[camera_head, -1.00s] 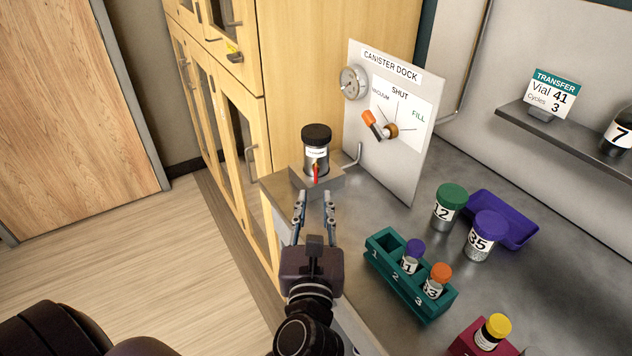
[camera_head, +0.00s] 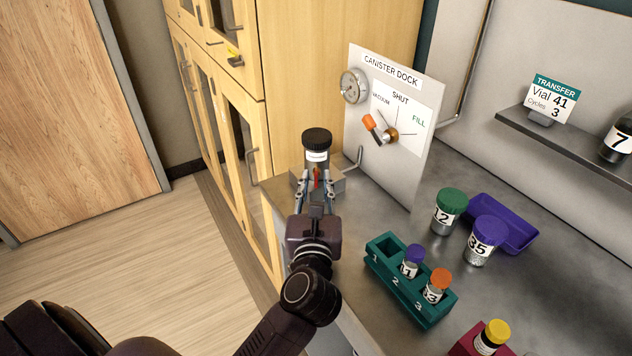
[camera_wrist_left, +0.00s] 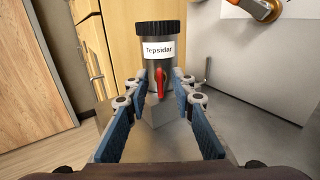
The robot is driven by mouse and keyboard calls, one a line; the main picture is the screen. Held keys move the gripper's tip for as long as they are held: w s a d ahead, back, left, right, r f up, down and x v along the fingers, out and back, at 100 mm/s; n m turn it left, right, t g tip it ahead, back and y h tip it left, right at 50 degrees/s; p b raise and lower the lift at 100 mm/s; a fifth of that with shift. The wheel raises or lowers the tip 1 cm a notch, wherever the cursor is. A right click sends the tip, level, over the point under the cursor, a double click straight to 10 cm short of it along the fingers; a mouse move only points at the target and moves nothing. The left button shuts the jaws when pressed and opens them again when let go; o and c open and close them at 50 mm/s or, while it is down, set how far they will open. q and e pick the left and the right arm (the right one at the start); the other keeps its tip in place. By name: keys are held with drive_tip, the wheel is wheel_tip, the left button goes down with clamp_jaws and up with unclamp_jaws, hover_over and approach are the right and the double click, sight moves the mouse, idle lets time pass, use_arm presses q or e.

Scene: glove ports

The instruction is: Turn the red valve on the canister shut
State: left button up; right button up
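The canister (camera_head: 317,156) has a black lid and stands upright on a grey block (camera_head: 331,183) at the counter's left edge. In the left wrist view the canister (camera_wrist_left: 156,75) carries a label reading "Tepsidar". Its red valve (camera_head: 317,178) faces my left gripper; in the wrist view the red valve handle (camera_wrist_left: 160,82) stands about upright. My left gripper (camera_head: 317,190) is open, with one finger on each side of the valve. In the wrist view a gap shows between the left gripper's fingers (camera_wrist_left: 159,100) and the valve. My right gripper is not in view.
The canister dock panel (camera_head: 408,165) with an orange-handled knob (camera_head: 378,130) and a gauge stands right of the canister. A teal rack (camera_head: 410,285) with vials, loose vials, a purple tray (camera_head: 502,222) and a red holder (camera_head: 470,342) are further right.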

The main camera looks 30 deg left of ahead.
use_arm(q)
drive_tip(key=c, duration=0.5)
clamp_jaws()
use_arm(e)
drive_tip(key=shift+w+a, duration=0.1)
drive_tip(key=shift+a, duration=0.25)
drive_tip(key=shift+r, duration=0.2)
